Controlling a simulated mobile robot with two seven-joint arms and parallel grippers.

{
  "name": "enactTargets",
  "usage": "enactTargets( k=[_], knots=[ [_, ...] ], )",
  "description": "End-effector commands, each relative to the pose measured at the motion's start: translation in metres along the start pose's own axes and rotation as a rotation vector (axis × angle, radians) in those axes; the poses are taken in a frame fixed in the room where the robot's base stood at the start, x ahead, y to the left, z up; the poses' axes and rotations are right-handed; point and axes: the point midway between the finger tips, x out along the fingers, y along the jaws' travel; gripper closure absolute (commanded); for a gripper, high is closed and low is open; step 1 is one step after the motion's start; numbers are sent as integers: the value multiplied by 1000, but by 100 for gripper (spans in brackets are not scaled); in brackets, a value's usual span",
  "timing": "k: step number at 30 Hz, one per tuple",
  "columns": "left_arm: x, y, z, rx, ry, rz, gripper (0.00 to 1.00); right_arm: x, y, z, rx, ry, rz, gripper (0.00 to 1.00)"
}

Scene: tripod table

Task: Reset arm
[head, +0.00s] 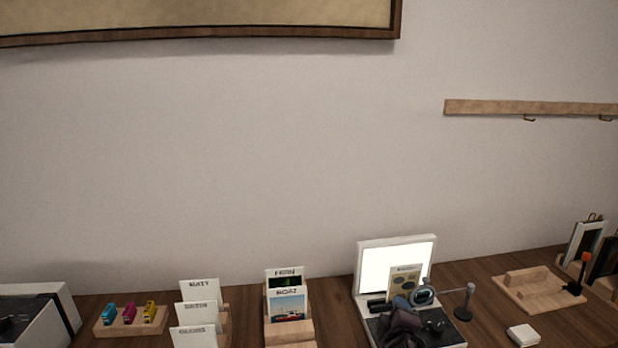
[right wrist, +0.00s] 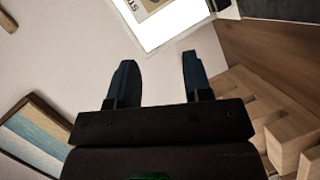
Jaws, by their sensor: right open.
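My right gripper (right wrist: 159,62) shows in the right wrist view. Its two dark blue fingers stand apart with nothing between them. Past the fingertips is a lit white panel (right wrist: 178,28) with a card (right wrist: 147,5) in front of it. In the head view I take the same lit panel (head: 372,267) to be at the back of the table, with a card (head: 404,281) before it. I cannot pick out my right gripper for sure in the head view. My left gripper is in neither view.
The wooden table (head: 340,279) carries card holders with cards (head: 291,305), a rack of small coloured items (head: 129,316), a ring on a stand (head: 469,300), a dark crumpled thing (head: 398,328), a wooden tray (head: 535,290) and a white block (head: 523,335). A hook rail (head: 530,108) hangs on the wall.

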Motion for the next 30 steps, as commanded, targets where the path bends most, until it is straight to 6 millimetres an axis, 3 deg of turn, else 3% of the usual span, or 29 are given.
enactTargets(
  k=[6,12,18,24,30],
  knots=[
    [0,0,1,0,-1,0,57,-63,-35,39,607,97,-117,54],
    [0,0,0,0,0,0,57,-126,-63,78,965,97,-206,54],
    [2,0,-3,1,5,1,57,-192,-96,124,1099,18,-273,54],
    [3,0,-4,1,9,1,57,-248,-135,169,1091,-110,-323,54],
    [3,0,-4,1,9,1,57,-275,-155,189,1083,-175,-349,54]
  ],
)
